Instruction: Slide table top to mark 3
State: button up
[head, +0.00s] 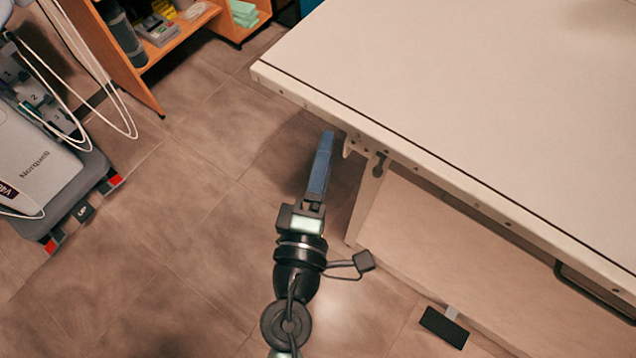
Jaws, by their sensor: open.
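The pale table top (480,110) fills the upper right, with its near corner toward the middle of the view. Its side rail (440,180) carries small marks that are too small to read surely. A bracket with a dark knob (378,162) hangs under the rail near that corner, above a pale leg (366,205). My gripper (326,140) has long blue fingers, seen nearly edge-on, so the gap between them is hidden. It is open, with its tips just left of the bracket, close to the rail's lower edge; I cannot tell if they touch. Nothing shows held.
A grey ultrasound unit (45,165) with looping cables stands at the left. A wooden shelf (180,45) with supplies is at the upper left. A dark handle (590,292) sits under the rail at right, and a black pedal (444,327) lies below. The tiled floor between is clear.

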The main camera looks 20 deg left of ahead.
jog(key=s+b, duration=0.1)
jog(key=s, duration=0.3)
jog(key=shift+s+d, duration=0.1)
jog(key=shift+s, duration=0.05)
dwell(0.4)
jog(key=w+d+r+m+t+h, duration=0.25)
jog(key=r+m, duration=0.25)
jog(key=r, duration=0.4)
jog(key=w+d+r+m+t+h, duration=0.15)
jog(key=w+r+m, duration=0.3)
jog(key=r, duration=0.45)
jog(key=w+d+r+m+t+h, duration=0.1)
jog(key=w+d+r+m, duration=0.15)
jog(key=r+m, duration=0.55)
jog(key=s+r+t+y+p, duration=0.2)
jog(key=r+p, duration=0.8)
jog(key=r, duration=1)
jog(key=s+r+m+t+y+p, duration=0.1)
jog(key=r+p, duration=0.9)
jog(key=r, duration=1.1)
jog(key=s+t+y, duration=0.1)
jog(key=s, duration=0.1)
jog(key=shift+s+r, duration=0.3)
jog(key=shift+s, duration=0.05)
